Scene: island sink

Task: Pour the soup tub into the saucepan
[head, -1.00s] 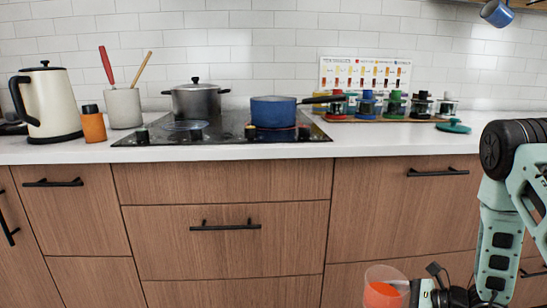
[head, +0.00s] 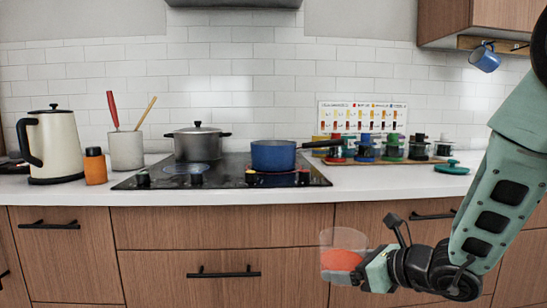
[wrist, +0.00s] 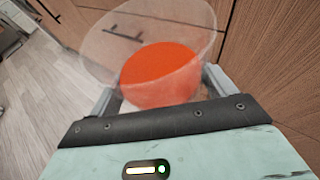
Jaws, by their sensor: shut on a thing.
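The soup tub (head: 343,238) is a clear cup with orange-red soup in its lower part. My gripper (head: 352,272) is shut on it and holds it roughly upright in front of the drawers, below the counter edge. The wrist view shows the tub (wrist: 160,75) between the two fingers (wrist: 158,92), its wide clear rim open. The blue saucepan (head: 273,156) stands on the right part of the black cooktop, its dark handle pointing right. It is above and to the left of the tub in the head view. The saucepan's inside is hidden.
A grey lidded pot (head: 197,143) stands on the cooktop (head: 225,172) left of the saucepan. A rack of colored jars (head: 392,149) is to the right, near the saucepan handle. A kettle (head: 52,147), orange bottle (head: 95,167) and utensil crock (head: 126,151) stand at left.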

